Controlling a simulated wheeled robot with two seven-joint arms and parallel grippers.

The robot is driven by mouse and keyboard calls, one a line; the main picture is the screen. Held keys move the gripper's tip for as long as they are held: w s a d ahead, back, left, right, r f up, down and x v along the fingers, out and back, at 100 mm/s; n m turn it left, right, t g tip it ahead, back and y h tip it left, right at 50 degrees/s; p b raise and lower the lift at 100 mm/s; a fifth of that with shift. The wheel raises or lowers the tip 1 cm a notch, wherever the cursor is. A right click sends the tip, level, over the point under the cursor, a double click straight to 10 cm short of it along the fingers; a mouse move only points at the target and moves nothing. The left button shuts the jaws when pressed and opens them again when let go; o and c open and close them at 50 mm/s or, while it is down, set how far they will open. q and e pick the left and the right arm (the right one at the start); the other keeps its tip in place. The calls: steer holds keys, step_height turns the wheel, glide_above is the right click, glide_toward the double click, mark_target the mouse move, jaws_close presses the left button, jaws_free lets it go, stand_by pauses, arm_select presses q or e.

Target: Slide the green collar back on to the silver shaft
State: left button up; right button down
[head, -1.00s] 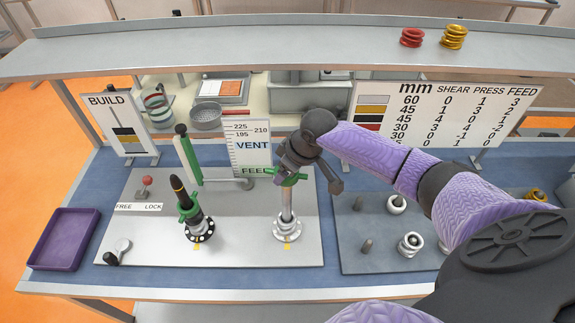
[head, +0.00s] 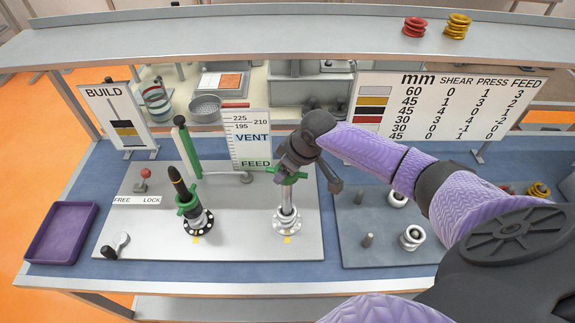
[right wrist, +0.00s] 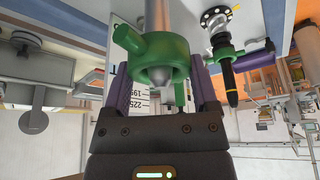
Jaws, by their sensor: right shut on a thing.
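The green collar (head: 287,175) is around the upper end of the silver shaft (head: 288,197), well above the shaft's foot. The shaft stands upright on the grey plate. My right gripper (head: 299,158) is shut on the collar and covers part of it from above. In the right wrist view the collar (right wrist: 150,57) sits between the purple fingers, and the shaft (right wrist: 158,15) passes into its ring. A silver cone-shaped tip shows through the ring's opening. My left gripper is not in view.
A black shaft (head: 176,181) with its own green collar (head: 188,204) leans at the left of the plate (head: 240,245). Pegs and rings stand on the right plate (head: 385,255). A purple tray (head: 62,235) is far left.

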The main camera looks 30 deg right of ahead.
steer(key=shift+f+b, duration=1.1)
steer(key=shift+f, duration=0.65)
jaws_free()
step_height(320, 180, up, 9)
steer(key=p, duration=0.1)
glide_above(288, 178)
steer(key=s+d, duration=0.2)
steer(key=d, duration=0.1)
steer(key=shift+w+a, duration=0.2)
